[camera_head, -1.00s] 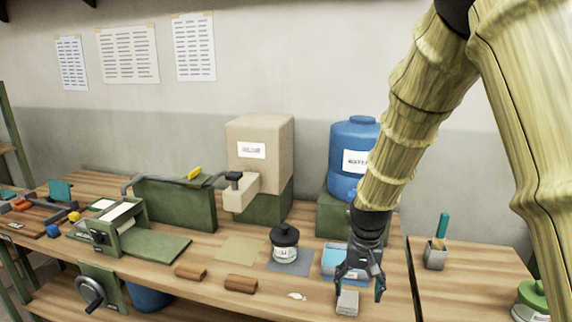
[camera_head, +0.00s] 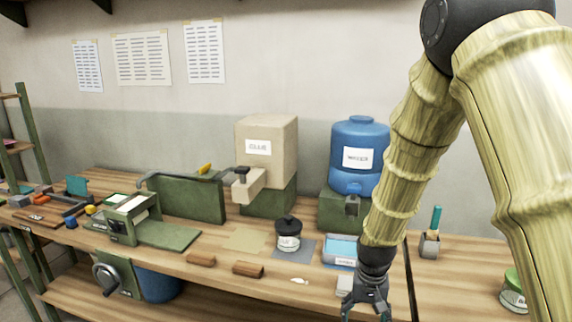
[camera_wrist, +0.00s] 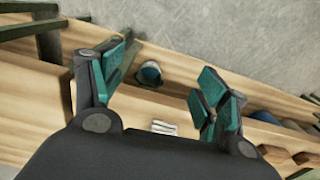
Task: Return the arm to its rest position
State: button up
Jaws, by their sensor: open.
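My gripper (camera_head: 367,308) hangs at the lower end of my bamboo-like arm, at the front of the wooden bench (camera_head: 215,275). In the wrist view its teal-padded fingers (camera_wrist: 162,68) are spread apart with nothing between them. A pale block, likely the same one, shows beyond the palm in the wrist view (camera_wrist: 163,127).
A blue tray (camera_head: 340,251), a black-lidded jar (camera_head: 288,236), brown blocks (camera_head: 248,269) and a blue water barrel (camera_head: 358,150) stand left of or behind my arm. A grey holder (camera_head: 429,246) and a green-lidded jar (camera_head: 513,292) are at right.

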jog(key=s+d+f+n, duration=0.1)
jog(key=s+f, duration=0.7)
jog(key=f, duration=0.2)
jog(key=s+d+f, duration=0.1)
jog(key=s+f, duration=0.6)
jog(key=f, duration=0.4)
jog(key=s+f, duration=0.4)
jog(key=s, duration=0.5)
jog(key=s+f+n, duration=0.1)
jog(key=s+f, duration=0.3)
jog(key=s, duration=0.5)
jog(key=shift+s+d, duration=0.35)
